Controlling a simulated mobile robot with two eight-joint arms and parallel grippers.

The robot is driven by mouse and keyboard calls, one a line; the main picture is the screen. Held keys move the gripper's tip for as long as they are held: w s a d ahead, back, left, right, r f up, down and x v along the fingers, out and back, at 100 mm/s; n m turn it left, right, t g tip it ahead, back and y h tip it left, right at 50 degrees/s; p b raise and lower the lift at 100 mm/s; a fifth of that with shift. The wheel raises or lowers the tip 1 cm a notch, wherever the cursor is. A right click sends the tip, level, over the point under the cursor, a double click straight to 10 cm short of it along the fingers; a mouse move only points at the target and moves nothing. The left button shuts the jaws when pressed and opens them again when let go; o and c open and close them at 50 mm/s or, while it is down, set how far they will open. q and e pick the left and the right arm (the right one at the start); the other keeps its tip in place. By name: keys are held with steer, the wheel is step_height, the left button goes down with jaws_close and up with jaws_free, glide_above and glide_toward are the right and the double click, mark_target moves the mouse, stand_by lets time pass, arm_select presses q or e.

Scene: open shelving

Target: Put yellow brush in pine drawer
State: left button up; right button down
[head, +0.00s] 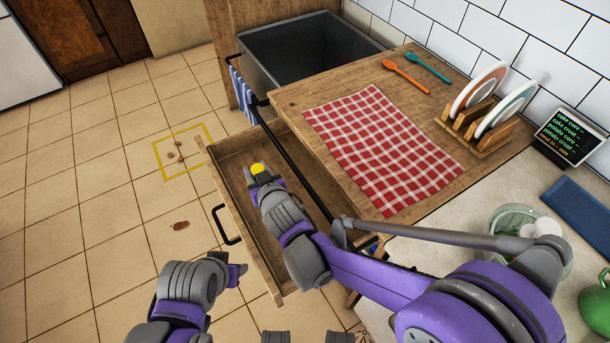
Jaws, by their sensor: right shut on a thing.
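The pine drawer (263,272) is pulled open below the wooden counter, with a dark handle on its front. My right gripper (260,177) is over the open drawer, pointing away from me, and is shut on the yellow brush (258,168). Only a small rounded yellow part of the brush shows past the fingers; the rest is hidden. I cannot tell how high it is above the drawer floor. My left gripper (238,274) is low, outside the drawer front and apart from it; its fingers are too unclear to read.
A red checked cloth (384,148), orange spoon (405,75), teal spoon (428,66) and plate rack (475,128) are on the counter. A dark rail (300,155) with a striped towel (243,96) runs along its edge. A dark sink (310,50) is behind. The tiled floor at left is mostly open.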

step_height(320, 180, down, 6)
steer(key=shift+s+a+r+b, duration=0.15)
steer(key=shift+r+b, duration=0.1)
steer(key=shift+b, duration=0.4)
steer(key=shift+f+b, duration=0.45)
steer(key=shift+f, duration=1.65)
steer(key=shift+f, duration=0.2)
steer(key=shift+c, duration=2.4)
jaws_free()
steer(key=shift+r, duration=0.15)
steer(key=shift+s+r, duration=0.15)
steer(key=shift+r, duration=0.05)
steer(key=v, duration=0.7)
steer(key=shift+p, duration=0.35)
